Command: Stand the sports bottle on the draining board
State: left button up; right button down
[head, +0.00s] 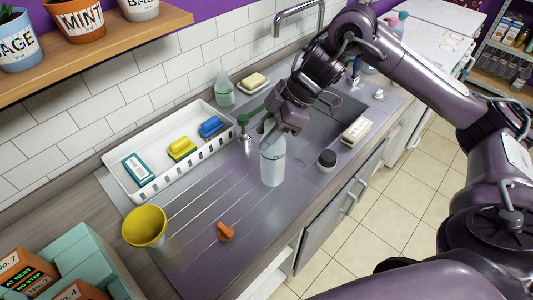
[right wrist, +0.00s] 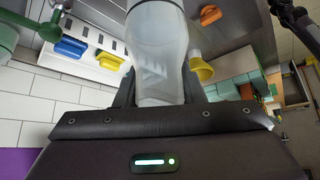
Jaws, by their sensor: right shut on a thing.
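The sports bottle (head: 272,163) is pale, translucent and upright over the right part of the grooved metal draining board (head: 200,207), close to the sink. I cannot tell whether its base touches the board. My right gripper (head: 274,132) is shut on its upper part, and its fingers hide some of the top. In the right wrist view the bottle (right wrist: 158,50) sits between the two fingers (right wrist: 160,90). My left gripper is not in view.
A white rack (head: 130,197) with sponges stands behind the board. A dark-lidded jar (head: 327,161) and the sink (head: 335,115) are to the right. The middle grooves are clear.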

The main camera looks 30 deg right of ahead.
jog(key=shift+f, duration=0.6)
notch_tip(320, 180, down, 5)
jog(key=shift+w+d+r+p, duration=0.1)
jog(key=shift+p, duration=0.5)
jog(key=c, duration=0.9)
grip_release()
